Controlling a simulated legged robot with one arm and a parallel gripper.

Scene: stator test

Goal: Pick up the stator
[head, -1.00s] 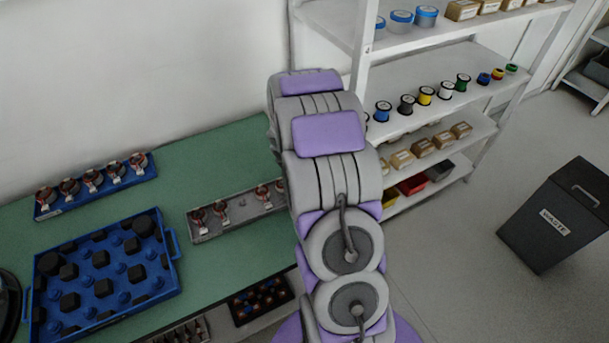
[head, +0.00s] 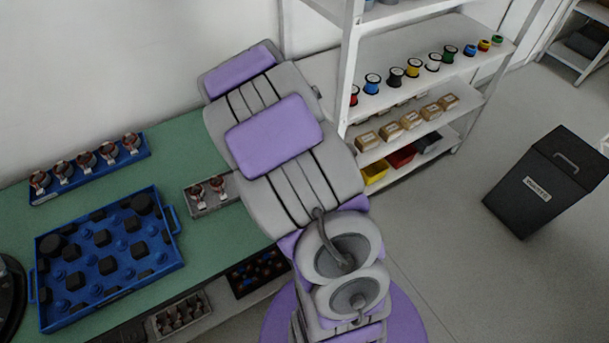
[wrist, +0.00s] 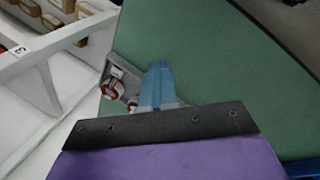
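Several stators with copper-red windings stand in a blue rack (head: 92,176) at the back left of the green table in the head view. Two more stators (head: 198,193) show in a grey rack (head: 208,209) beside my arm, which hides the rack's right part. In the wrist view, a red-and-white stator (wrist: 115,91) sits in the grey rack (wrist: 124,71), with part of another below it. My gripper's blue finger part (wrist: 156,86) extends over the table beside these stators. The finger gap cannot be made out, and I see nothing held. My arm hides the gripper in the head view.
A blue tray (head: 172,266) with black and blue pieces lies on the table's left. A white shelf unit (head: 420,59) with spools and boxes stands to the right. A black waste bin (head: 540,188) stands on open floor. Smaller racks sit below the table.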

